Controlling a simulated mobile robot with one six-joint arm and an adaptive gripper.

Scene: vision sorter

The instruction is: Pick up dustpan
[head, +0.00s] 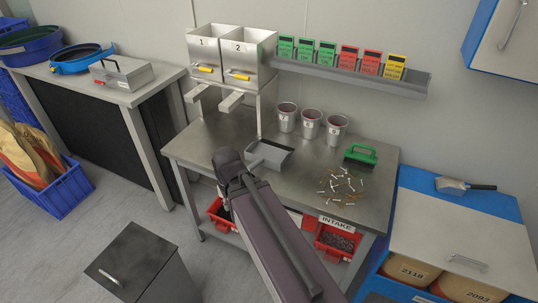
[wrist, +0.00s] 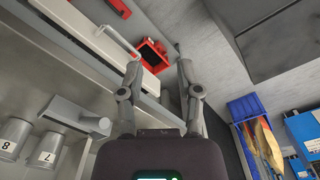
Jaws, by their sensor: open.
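The dustpan (head: 270,154) is a grey scoop lying on the steel worktable (head: 215,143), below the two numbered hoppers. Its handle end is partly behind my arm in the head view. In the wrist view the dustpan (wrist: 72,118) lies left of my gripper, with its handle pointing toward the gripper. My gripper (wrist: 158,62) is open and empty, its two fingers spread apart and not touching the dustpan.
Three metal cups (head: 311,124) stand behind the dustpan. A green-handled brush (head: 360,155) and several small scattered sticks (head: 340,187) lie to the right. Hoppers (head: 231,52) stand above the table's back left. Red bins (head: 336,238) sit below the tabletop.

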